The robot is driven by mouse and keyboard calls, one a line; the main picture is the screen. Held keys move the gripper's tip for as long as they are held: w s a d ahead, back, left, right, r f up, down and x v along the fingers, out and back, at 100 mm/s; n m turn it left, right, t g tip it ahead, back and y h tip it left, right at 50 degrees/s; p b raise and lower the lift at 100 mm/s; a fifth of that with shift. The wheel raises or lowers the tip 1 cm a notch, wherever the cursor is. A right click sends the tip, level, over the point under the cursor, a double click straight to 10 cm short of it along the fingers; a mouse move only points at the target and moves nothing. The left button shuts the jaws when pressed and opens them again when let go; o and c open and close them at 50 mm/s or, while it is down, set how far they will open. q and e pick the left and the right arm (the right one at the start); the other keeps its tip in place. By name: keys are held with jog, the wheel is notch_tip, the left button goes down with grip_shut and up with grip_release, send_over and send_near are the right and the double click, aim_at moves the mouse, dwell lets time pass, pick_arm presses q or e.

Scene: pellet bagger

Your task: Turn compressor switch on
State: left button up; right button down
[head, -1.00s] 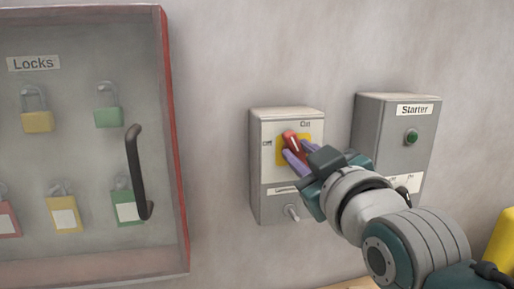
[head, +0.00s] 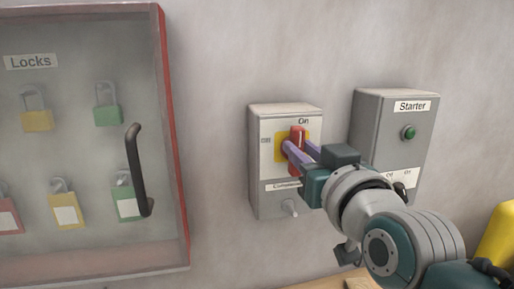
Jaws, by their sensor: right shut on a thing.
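The compressor switch box (head: 263,195) is a grey box on the wall with a pale front and a yellow plate. Its red handle (head: 297,137) stands about upright, its top near the "On" mark; the "Off" mark is at its left. My right gripper (head: 297,149) comes from the lower right, its purple fingers shut on the red handle and hiding part of it. My left gripper is not in view.
A grey starter box (head: 393,140) with a green button is just right of the switch box, close to my right arm. A clear-fronted lock cabinet (head: 180,200) with several padlocks and a dark handle (head: 139,172) is at the left. A yellow object (head: 496,236) is at the lower right.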

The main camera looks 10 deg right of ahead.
jog(key=c, duration=0.7)
grip_release()
jog(key=s+b, duration=0.1)
jog(key=s, duration=0.9)
jog(key=shift+d+b, duration=0.2)
jog(key=shift+b, duration=0.2)
